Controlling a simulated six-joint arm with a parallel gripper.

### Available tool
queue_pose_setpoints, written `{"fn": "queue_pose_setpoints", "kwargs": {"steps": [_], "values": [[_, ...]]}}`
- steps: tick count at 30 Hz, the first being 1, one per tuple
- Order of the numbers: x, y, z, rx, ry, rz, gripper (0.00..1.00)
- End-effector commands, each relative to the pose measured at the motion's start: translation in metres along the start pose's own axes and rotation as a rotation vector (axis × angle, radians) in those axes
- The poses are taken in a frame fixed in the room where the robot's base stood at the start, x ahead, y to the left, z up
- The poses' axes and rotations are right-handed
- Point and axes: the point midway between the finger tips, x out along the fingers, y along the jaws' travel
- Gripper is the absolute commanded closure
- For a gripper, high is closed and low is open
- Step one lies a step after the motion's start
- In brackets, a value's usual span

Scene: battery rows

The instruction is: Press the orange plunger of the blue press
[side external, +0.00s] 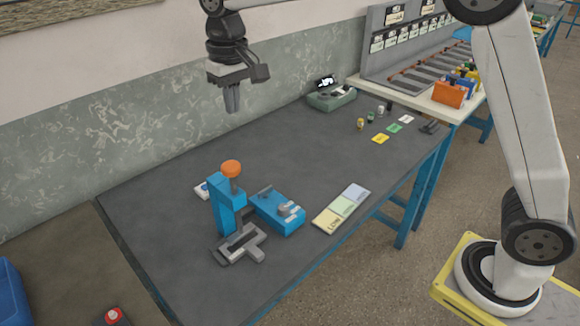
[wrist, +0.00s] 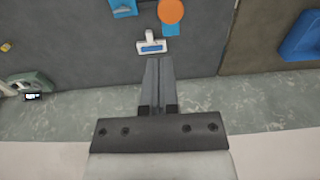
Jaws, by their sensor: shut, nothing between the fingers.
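The blue press (side external: 225,205) stands upright on the dark grey table, left of the table's middle. Its round orange plunger (side external: 231,168) sits at the top, raised above the blue body. In the wrist view the plunger shows as an orange disc (wrist: 171,11) at the top edge, with part of the press cut off. My gripper (side external: 233,110) is shut and empty, pointing down. It hangs high above the table near the wall, apart from the plunger. The wrist view shows its two fingers (wrist: 158,60) together.
A blue device (side external: 278,212) lies right of the press, and a grey fixture (side external: 240,244) sits at its foot. A white-and-blue item (side external: 202,190) lies behind it. A three-coloured card (side external: 341,208) and a grey-green meter (side external: 331,97) are farther right. The table between is clear.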

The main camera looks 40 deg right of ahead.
Motion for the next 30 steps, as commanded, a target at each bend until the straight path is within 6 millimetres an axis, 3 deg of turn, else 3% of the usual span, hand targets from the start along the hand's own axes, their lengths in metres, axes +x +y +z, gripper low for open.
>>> {"fn": "queue_pose_setpoints", "kwargs": {"steps": [12, 30], "values": [[-0.022, -0.020, -0.008, 0.000, -0.025, 0.007, 1.00], [-0.014, -0.020, -0.008, 0.000, -0.026, 0.007, 1.00]]}}
